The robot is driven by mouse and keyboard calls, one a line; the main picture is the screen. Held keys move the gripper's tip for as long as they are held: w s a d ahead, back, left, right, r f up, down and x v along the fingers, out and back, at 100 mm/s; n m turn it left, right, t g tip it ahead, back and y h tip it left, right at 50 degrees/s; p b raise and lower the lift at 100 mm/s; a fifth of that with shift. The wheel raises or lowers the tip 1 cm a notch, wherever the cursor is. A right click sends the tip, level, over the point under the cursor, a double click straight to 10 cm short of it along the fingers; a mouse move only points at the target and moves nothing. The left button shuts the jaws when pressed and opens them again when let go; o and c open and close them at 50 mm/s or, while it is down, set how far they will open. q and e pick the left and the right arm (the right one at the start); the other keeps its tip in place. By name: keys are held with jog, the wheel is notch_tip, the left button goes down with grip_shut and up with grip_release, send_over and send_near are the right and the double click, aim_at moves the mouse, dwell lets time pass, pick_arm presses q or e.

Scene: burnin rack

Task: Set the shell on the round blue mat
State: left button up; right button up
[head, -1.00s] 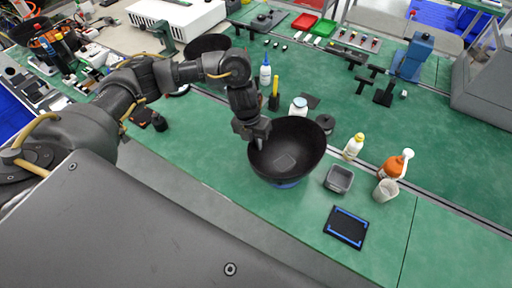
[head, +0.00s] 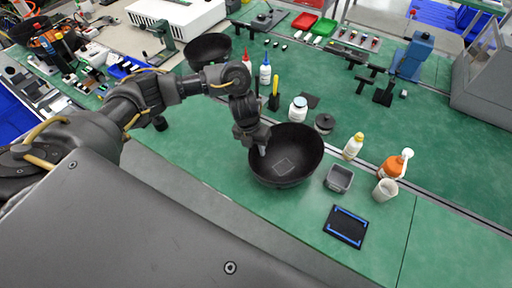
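The shell, a wide black bowl (head: 290,168), sits nearly level on the green bench in the middle of the head view. No blue of the round mat shows now; the shell hides that spot. My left gripper (head: 262,148) is at the shell's left rim, with one fingertip showing just inside it. The other finger is hidden, so I cannot tell whether it grips the rim. My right gripper is not in view.
Close right of the shell are a grey square bin (head: 339,178), a yellow-capped bottle (head: 352,147) and a dark round part (head: 324,123). A white jar (head: 298,109) stands behind. Another black bowl (head: 208,48) is further back.

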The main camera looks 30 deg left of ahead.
pick_arm(q)
jog(key=shift+r, duration=0.2)
notch_tip(320, 180, up, 12)
jog(key=a, duration=0.2)
jog(key=shift+s+a+f, duration=0.1)
jog(key=shift+f, duration=0.05)
dwell(0.5)
